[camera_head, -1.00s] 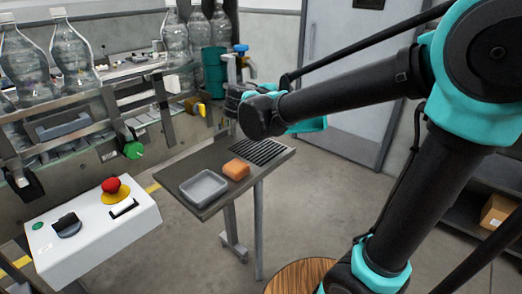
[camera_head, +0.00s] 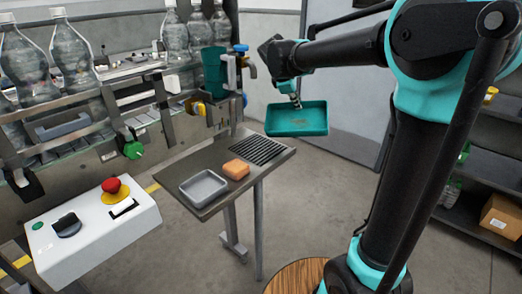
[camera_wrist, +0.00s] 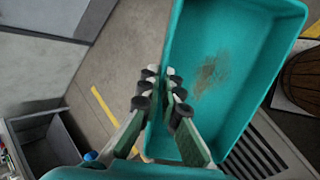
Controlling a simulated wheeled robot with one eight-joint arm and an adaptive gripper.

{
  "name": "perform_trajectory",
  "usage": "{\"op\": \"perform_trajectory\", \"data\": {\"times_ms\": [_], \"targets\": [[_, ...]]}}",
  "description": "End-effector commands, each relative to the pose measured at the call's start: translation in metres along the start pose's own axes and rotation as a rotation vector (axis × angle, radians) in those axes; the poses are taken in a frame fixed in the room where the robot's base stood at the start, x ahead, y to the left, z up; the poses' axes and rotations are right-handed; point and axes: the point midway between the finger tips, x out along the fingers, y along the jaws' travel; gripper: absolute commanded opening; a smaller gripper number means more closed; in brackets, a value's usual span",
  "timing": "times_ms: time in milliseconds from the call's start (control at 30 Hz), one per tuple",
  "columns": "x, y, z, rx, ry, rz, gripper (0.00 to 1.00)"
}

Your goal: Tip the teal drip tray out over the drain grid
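The teal drip tray (camera_head: 297,121) hangs in the air to the right of and above the drain grid (camera_head: 258,150). It looks about level, open side up, with a brownish patch on its floor. My gripper (camera_head: 295,103) is at the tray's far edge in the head view. In the wrist view my gripper (camera_wrist: 161,88) has its fingers shut on the tray's side wall, and the tray (camera_wrist: 225,70) extends to the right. The slotted drain grid (camera_wrist: 262,150) shows below the tray, partly hidden by it.
The grid is set in a small grey table (camera_head: 220,160), which also holds an orange sponge (camera_head: 236,169) and a grey dish (camera_head: 204,187). A bottle line with a tap (camera_head: 250,69) stands behind left. A control box (camera_head: 92,230) stands front left. Floor right of the table is clear.

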Motion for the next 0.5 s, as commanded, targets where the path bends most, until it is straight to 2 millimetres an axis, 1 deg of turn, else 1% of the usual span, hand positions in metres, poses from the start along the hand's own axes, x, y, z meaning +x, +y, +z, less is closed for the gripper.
{"op": "perform_trajectory", "data": {"times_ms": [33,100,233,400,500], "targets": [[0.009,0.003,0.001,0.000,0.016,-0.053,0.00],[0.021,0.003,-0.001,-0.009,0.043,-0.131,0.00],[0.039,0.003,-0.003,-0.026,0.091,-0.259,0.00],[0.062,-0.009,-0.010,-0.047,0.149,-0.425,0.00],[0.071,-0.014,-0.013,-0.056,0.173,-0.492,0.00]]}}
